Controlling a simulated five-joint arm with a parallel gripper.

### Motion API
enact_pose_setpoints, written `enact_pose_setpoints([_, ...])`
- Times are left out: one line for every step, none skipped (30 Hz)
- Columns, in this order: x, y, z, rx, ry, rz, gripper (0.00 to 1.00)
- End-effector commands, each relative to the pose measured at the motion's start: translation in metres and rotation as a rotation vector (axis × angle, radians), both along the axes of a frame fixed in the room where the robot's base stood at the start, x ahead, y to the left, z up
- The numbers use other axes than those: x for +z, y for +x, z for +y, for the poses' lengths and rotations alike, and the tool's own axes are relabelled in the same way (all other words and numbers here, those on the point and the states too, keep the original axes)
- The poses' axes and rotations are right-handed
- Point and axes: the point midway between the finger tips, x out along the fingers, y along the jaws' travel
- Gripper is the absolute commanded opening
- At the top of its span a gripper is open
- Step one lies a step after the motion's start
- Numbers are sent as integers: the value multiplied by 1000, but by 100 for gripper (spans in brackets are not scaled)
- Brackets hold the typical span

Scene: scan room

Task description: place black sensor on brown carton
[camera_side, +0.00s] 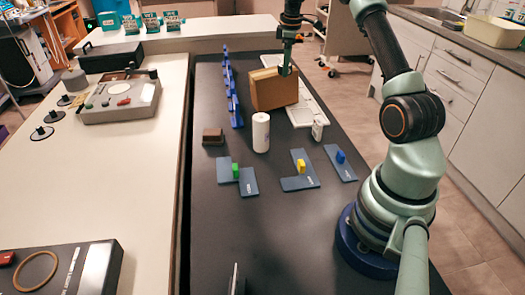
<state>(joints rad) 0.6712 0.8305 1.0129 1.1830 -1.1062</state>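The brown carton (262,92) stands upright on the black table, towards its far end, partly over a white tray. My gripper (284,70) points down at the carton's upper right edge. Its tips overlap the carton's top in this view, and I cannot tell whether they touch it. The fingers are too small to show whether they are open or shut, or whether they hold anything. I cannot make out a black sensor for certain. A small dark brown block (212,137) lies on the table left of the carton, nearer the camera.
A white cylinder (261,132) stands in front of the carton. The white tray (308,108) lies to its right, with a small white item (317,130) nearby. A blue rack (231,92) runs along the left. Blue-grey plates with coloured blocks lie nearer. The table's front is mostly clear.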

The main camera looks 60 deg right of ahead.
Motion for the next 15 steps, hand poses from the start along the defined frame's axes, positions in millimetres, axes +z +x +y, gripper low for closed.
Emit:
enact_pose_setpoints([0,0,0,0,0,0,93])
enact_pose_setpoints([0,0,0,0,0,0,93])
enact_pose_setpoints([0,0,0,0,0,0,93])
enact_pose_setpoints([0,0,0,0,0,0,93])
enact_pose_setpoints([0,0,0,0,0,0,93])
enact_pose_setpoints([0,0,0,0,0,0,93])
enact_pose_setpoints([1,0,0,0,0,0,93])
enact_pose_setpoints([2,0,0,0,-1,0,93])
enact_pose_setpoints([4,0,0,0,0,-1,93])
enact_pose_setpoints([6,0,0,0,-1,-2,93])
enact_pose_setpoints([9,0,0,0,0,-1,93])
enact_pose_setpoints([14,0,0,0,-1,-2,93])
enact_pose_setpoints([19,0,0,0,-2,-2,93])
enact_pose_setpoints([24,-1,0,0,-2,-3,93])
enact_pose_setpoints([32,-1,1,0,-4,-4,93])
